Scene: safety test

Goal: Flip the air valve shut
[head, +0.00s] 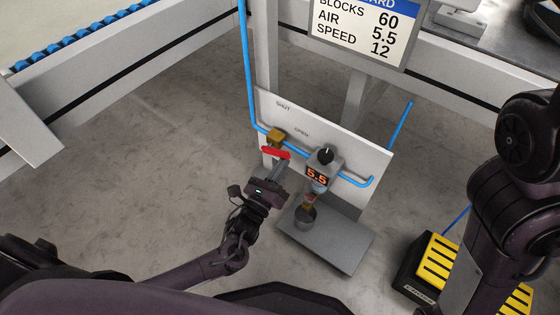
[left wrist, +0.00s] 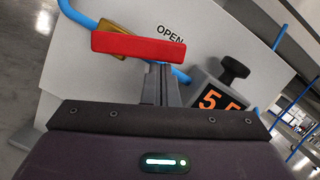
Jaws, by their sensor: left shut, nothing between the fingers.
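The air valve has a brass body (head: 276,136) on the blue air line and a red handle (head: 275,152). In the left wrist view the red handle (left wrist: 138,48) spans in front of the brass body (left wrist: 112,30). My left gripper (head: 282,166) is shut and empty, its fingertips close to the handle. In the left wrist view the fingers (left wrist: 160,75) end just below the handle; I cannot tell whether they touch. My right gripper is not in view.
A regulator (head: 318,172) reading 5.5 with a black knob stands right of the valve, above a grey shelf plate (head: 330,240). A black and yellow box (head: 432,265) is on the floor at right. A sign (head: 362,30) hangs above.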

